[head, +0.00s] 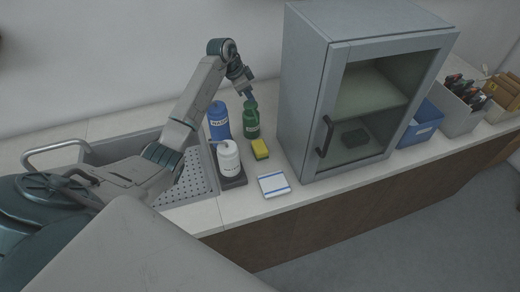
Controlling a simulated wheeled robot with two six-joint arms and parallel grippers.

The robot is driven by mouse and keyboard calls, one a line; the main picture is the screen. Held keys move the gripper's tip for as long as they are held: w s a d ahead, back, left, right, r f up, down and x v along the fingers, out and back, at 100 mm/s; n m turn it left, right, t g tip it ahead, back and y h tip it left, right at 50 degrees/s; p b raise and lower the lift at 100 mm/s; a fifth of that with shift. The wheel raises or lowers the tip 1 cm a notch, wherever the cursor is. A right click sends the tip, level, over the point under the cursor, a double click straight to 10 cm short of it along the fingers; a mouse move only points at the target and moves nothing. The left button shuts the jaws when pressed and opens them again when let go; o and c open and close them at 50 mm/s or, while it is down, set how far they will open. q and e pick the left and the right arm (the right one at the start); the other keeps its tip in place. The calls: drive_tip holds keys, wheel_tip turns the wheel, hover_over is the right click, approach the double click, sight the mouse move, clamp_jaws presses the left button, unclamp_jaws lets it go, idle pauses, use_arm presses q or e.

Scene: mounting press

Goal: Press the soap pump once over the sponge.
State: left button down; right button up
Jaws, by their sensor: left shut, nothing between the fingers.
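The white soap pump bottle (229,160) stands upright on a dark tray (236,181) beside the sink, its nozzle on top pointing left. The yellow sponge (260,147) with a dark layer lies on the counter just right of the bottle. My left gripper (248,94) is shut and empty. It points down at the top of a green bottle (251,121), behind the sponge and up and right of the pump in the picture; I cannot tell whether it touches that bottle. My right gripper is not in view.
A blue bottle (218,122) stands behind the pump. A blue-striped white cloth or pad (273,184) lies in front. The sink (110,152) with its perforated drainer is at left. A grey glass-door cabinet (306,95) rises at right, with bins (423,121) beyond.

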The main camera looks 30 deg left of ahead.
use_arm(q)
drive_tip(key=shift+f+b, duration=0.45)
drive_tip(key=shift+f, duration=0.8)
drive_tip(key=shift+r, duration=0.1)
drive_tip(key=shift+r+p, duration=1.15)
drive_tip(key=shift+r, duration=0.1)
drive_tip(key=shift+r, duration=0.1)
wheel_tip(320, 180, up, 4)
drive_tip(key=p, duration=0.4)
drive_tip(key=shift+r+p, duration=0.65)
drive_tip(key=shift+r, duration=0.25)
